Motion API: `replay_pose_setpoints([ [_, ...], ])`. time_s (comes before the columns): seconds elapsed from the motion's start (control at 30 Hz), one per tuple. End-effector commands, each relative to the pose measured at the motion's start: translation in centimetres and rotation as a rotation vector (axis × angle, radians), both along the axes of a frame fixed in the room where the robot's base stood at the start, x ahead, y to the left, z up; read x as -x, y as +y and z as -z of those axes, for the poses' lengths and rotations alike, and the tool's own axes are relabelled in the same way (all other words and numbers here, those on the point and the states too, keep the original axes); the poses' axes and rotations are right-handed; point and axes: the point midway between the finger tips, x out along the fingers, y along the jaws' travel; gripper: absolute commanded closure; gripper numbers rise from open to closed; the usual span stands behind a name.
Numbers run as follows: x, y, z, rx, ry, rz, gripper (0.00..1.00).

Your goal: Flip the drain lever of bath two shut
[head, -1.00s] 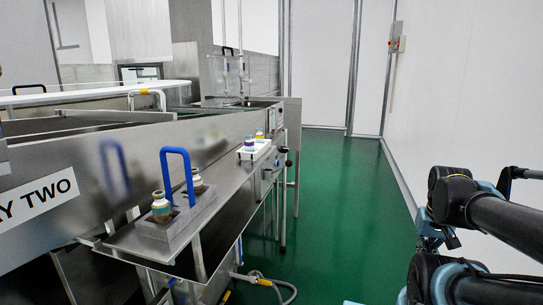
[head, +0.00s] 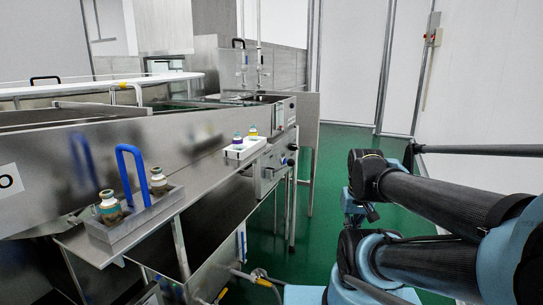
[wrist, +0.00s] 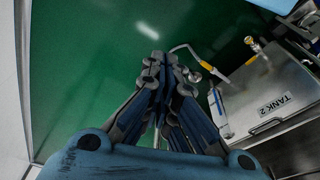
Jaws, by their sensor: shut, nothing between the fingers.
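In the head view a drain fitting with a pale pipe, a yellow part and a hose (head: 258,276) sits low under the steel bench, near the floor. In the wrist view a grey pipe with a yellow lever-like part (wrist: 250,61) lies beside a steel tank (wrist: 262,92) marked "TANK 2". A brass fitting (wrist: 252,42) is close by. I cannot tell for certain which part is the drain lever or how it is set. My gripper (wrist: 170,66) is shut and empty, over green floor, left of the tank and apparently apart from it.
A steel bench (head: 75,238) holds a caddy with a blue handle (head: 122,152) and bottles. A white tray (head: 240,152) with small bottles stands farther along. Open green floor (head: 340,155) runs between the bench and the white right wall (head: 480,90).

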Motion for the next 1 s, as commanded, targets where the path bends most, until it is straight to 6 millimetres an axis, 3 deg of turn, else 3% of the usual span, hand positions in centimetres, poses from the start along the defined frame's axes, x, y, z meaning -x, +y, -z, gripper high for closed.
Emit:
replay_pose_setpoints([
  [0.27,0.2,0.0,-0.2,0.000,-0.003,-0.002,1.00],
  [0.33,0.6,0.1,-0.9,0.003,-0.009,-0.013,1.00],
  [0.43,-0.3,0.3,-2.5,0.014,-0.001,-0.053,1.00],
  [0.77,-7.4,3.1,-12.4,0.097,0.064,-0.349,1.00],
  [1.0,-13.4,6.6,-19.0,0.160,0.116,-0.581,1.00],
])
